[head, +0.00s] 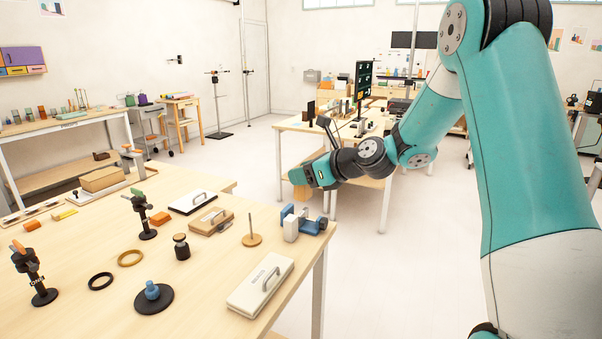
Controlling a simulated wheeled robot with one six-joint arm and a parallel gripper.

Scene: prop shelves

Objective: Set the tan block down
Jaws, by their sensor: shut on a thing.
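The gripper body hides part of the block. The block is held up in the air, past the far right corner of the near wooden table (208,258). From this view I cannot tell its height exactly or whether it is over any surface.
The near table holds a white lidded case (258,290), a blue clamp (308,225), a tan spindle base (251,240), a black jar (181,250), rings and stands. A second table (292,124) is behind my gripper. Clear floor lies between the tables.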

